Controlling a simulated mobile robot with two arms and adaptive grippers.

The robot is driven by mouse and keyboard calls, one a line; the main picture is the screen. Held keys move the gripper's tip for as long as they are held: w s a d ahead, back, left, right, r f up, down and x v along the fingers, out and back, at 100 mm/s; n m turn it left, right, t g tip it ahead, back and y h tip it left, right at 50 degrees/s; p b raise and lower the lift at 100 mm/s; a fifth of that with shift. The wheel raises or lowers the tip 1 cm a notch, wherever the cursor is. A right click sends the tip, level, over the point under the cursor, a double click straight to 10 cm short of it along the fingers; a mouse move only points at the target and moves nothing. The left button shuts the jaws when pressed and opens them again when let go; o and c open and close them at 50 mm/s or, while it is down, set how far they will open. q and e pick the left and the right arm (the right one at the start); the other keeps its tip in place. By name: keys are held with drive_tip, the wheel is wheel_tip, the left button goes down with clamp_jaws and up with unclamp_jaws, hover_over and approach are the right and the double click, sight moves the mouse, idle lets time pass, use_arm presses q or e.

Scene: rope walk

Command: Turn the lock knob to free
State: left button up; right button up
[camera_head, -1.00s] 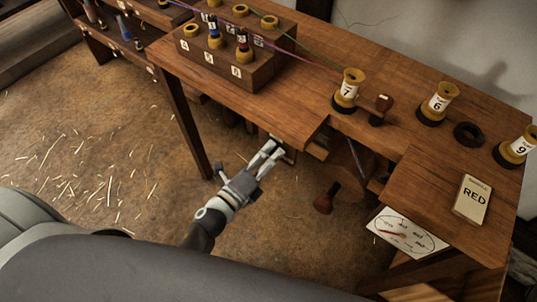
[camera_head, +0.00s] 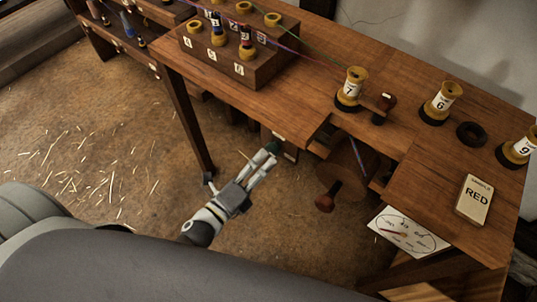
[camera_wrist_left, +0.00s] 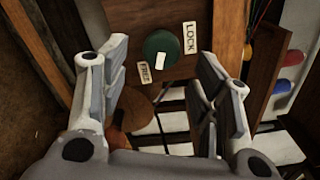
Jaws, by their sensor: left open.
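The lock knob is a round green disc (camera_wrist_left: 158,43) on a wooden panel under the bench, with a white mark at its lower edge. The LOCK label (camera_wrist_left: 190,37) is at its right and the FREE label (camera_wrist_left: 144,73) at its lower left; the mark is nearer FREE. In the head view the knob (camera_head: 274,146) shows just beyond my fingertips. My left gripper (camera_head: 266,159) is open and empty. In the wrist view its fingers (camera_wrist_left: 160,85) stand to either side, apart from the knob. My right gripper is not in view.
The wooden bench (camera_head: 240,95) overhangs the knob. A red-brown crank handle (camera_head: 326,203) juts out to the right of my gripper. A dial card (camera_head: 408,233) hangs at the bench front. Spools stand on top. The straw-strewn floor is clear at left.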

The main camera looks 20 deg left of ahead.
use_arm(q)
drive_tip(key=v, duration=0.7)
drive_tip(key=shift+s, duration=0.25)
drive_tip(key=shift+a, duration=0.1)
